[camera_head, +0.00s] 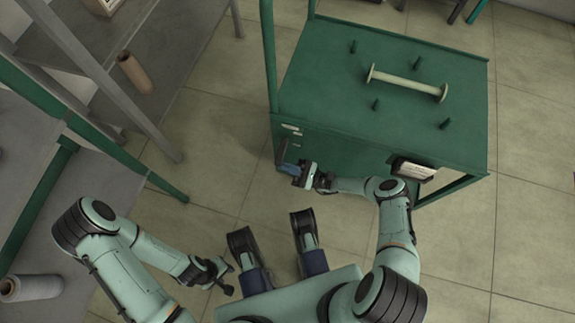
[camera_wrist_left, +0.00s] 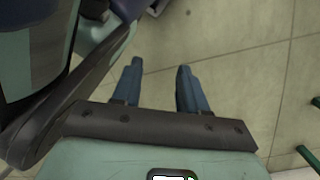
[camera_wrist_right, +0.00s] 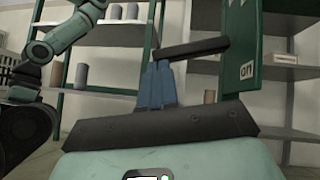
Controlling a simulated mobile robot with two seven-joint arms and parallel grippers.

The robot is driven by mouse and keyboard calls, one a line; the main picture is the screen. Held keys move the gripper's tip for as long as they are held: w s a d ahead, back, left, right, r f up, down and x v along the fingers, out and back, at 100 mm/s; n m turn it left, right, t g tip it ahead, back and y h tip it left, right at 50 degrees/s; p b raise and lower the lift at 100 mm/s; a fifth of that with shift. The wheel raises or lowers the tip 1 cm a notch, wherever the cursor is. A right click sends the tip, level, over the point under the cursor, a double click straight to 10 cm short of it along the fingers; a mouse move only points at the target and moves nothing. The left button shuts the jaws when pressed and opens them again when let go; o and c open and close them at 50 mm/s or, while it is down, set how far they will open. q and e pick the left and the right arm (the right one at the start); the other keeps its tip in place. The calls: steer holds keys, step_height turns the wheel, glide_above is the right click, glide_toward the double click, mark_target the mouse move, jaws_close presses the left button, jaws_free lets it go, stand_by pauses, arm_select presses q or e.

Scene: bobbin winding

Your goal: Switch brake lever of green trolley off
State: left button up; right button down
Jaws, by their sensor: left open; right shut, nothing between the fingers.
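The green trolley (camera_head: 330,85) stands ahead of me at the upper right of the head view; its edge also shows in the right wrist view (camera_wrist_right: 241,40). The brake lever (camera_wrist_right: 195,47) is a dark bar in the right wrist view, sticking out from the trolley's side near an "ON" label (camera_wrist_right: 246,71). In the head view the lever (camera_head: 282,151) shows at the trolley's near left corner. My right gripper (camera_head: 286,168) is shut and empty, its blue fingertips (camera_wrist_right: 157,66) at the lever's outer part; contact is unclear. My left gripper (camera_head: 229,277) is open and empty over the floor, away from the trolley.
A cream bobbin (camera_head: 408,83) lies among several green pegs on the trolley top. Shelving (camera_head: 60,195) with spools (camera_head: 30,288) stands at the left. A white-faced box (camera_head: 413,170) is on the trolley's near side. Floor between shelving and trolley is clear.

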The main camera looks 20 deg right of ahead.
arm_select(q)
steer(key=w+d+r+t+p, duration=0.1)
steer(key=w+r+t+p, duration=0.2)
steer(key=w, duration=0.5)
steer(key=shift+w+r+m+p, duration=0.35)
steer(key=shift+r+p, duration=0.25)
steer(key=shift+r, duration=0.75)
arm_select(e)
steer(key=shift+s+a+r+m+t+h, duration=0.25)
steer(key=shift+r+m+t+h, duration=0.7)
steer(key=shift+m+t, duration=0.85)
steer(key=shift+s+a+r+m+t+h, duration=0.1)
steer(key=shift+s+r+m+t+h, duration=0.2)
steer(key=shift+r+m+t+h, duration=1.3)
steer(key=shift+s+a+m+t+h, duration=0.25)
steer(key=shift+m+t+h, duration=0.3)
steer(key=shift+m+t, duration=1.45)
steer(key=shift+m+g, duration=0.6)
arm_select(q)
steer(key=shift+g, duration=0.6)
steer(key=shift+s+a+f+b, duration=0.1)
steer(key=shift+s+f+b, duration=0.35)
steer(key=shift+s+f, duration=0.4)
steer(key=shift+s+a+f+b, duration=0.1)
steer(key=shift+s+f+b, duration=0.45)
steer(key=shift+s, duration=0.4)
arm_select(e)
steer(key=v, duration=1.3)
steer(key=shift+f, duration=0.15)
